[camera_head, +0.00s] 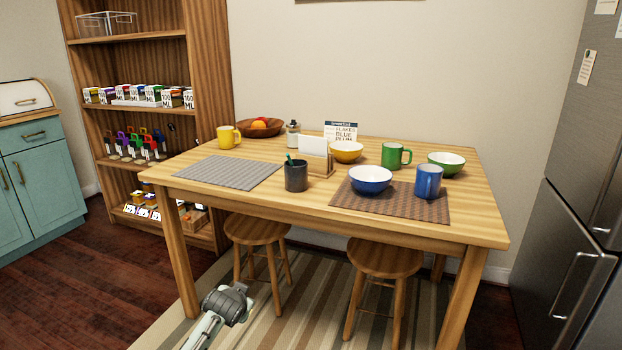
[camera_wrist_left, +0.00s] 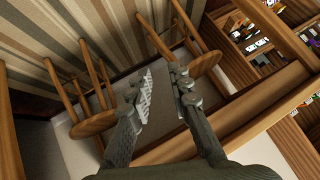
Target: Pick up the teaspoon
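I cannot make out a teaspoon in either view. Several small items with coloured handles (camera_head: 137,143) stand on the middle shelf of the wooden shelf unit in the head view; they are too small to identify. My left arm enters the head view at the bottom, over the striped rug in front of the table, far from the shelf. In the left wrist view my left gripper (camera_wrist_left: 162,80) has its two fingers apart with nothing between them. My right gripper is in neither view.
The wooden table (camera_head: 350,225) holds bowls, mugs, grey (camera_head: 228,171) and brown placemats, and a black cup (camera_head: 296,177) with a green-tipped item. Two stools (camera_head: 255,230) stand beneath it. The shelf unit (camera_head: 212,60) is at back left, the fridge (camera_head: 570,215) at right.

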